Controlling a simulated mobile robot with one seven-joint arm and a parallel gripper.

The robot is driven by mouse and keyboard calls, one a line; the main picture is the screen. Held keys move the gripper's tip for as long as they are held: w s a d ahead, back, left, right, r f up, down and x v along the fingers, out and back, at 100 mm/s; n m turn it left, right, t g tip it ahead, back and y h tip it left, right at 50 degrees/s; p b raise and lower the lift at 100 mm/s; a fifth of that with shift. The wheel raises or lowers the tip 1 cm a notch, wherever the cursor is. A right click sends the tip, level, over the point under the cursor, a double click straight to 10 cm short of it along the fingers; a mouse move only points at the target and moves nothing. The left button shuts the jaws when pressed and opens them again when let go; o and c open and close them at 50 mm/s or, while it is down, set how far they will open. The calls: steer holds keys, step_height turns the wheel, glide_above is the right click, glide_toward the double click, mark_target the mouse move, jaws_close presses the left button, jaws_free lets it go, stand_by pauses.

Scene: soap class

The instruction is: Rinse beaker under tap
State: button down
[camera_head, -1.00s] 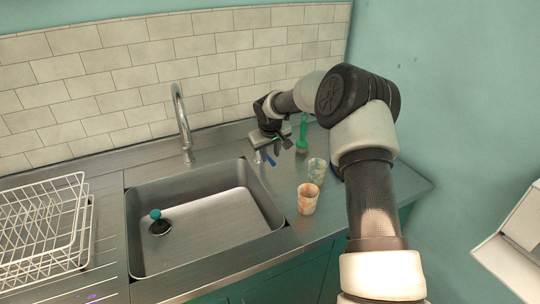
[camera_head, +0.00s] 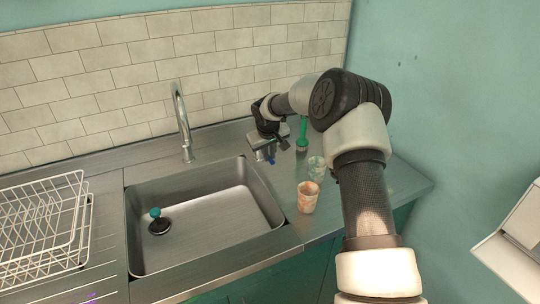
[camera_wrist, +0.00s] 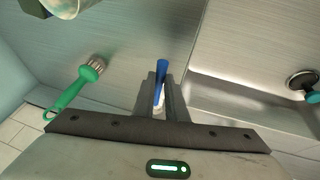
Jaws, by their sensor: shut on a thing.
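Two stained beakers stand upright on the counter right of the sink: an orange-marked one (camera_head: 308,198) in front and a greenish one (camera_head: 317,168) behind it. Part of one beaker shows at the top left of the wrist view (camera_wrist: 66,6); I cannot tell which. The tap (camera_head: 182,122) stands behind the sink (camera_head: 215,213); no water shows. My gripper (camera_head: 265,155) is over the counter by the sink's back right corner, apart from both beakers. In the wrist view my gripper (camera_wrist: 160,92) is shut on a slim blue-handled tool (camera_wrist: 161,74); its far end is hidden.
A green brush (camera_head: 302,138) is at the back of the counter, close to my gripper. A teal-knobbed plug (camera_head: 157,222) sits in the otherwise empty sink. A white wire rack (camera_head: 40,240) is at the left. Tiled wall (camera_head: 130,75) rises behind.

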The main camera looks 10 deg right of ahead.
steer(key=shift+a+f+m+h+b, duration=0.3)
steer(key=shift+a+m+b, duration=0.45)
steer(key=shift+b, duration=0.3)
steer(key=shift+s+a+r+m, duration=0.1)
steer(key=shift+a+r+m, duration=0.1)
steer(key=shift+r+m, duration=0.1)
steer(key=c, duration=1.8)
jaws_free()
steer(key=shift+o, duration=0.2)
steer(key=v, duration=1.7)
steer(key=shift+a+r+b, duration=0.2)
steer(key=shift+a+b, duration=0.05)
steer(key=shift+b, duration=0.1)
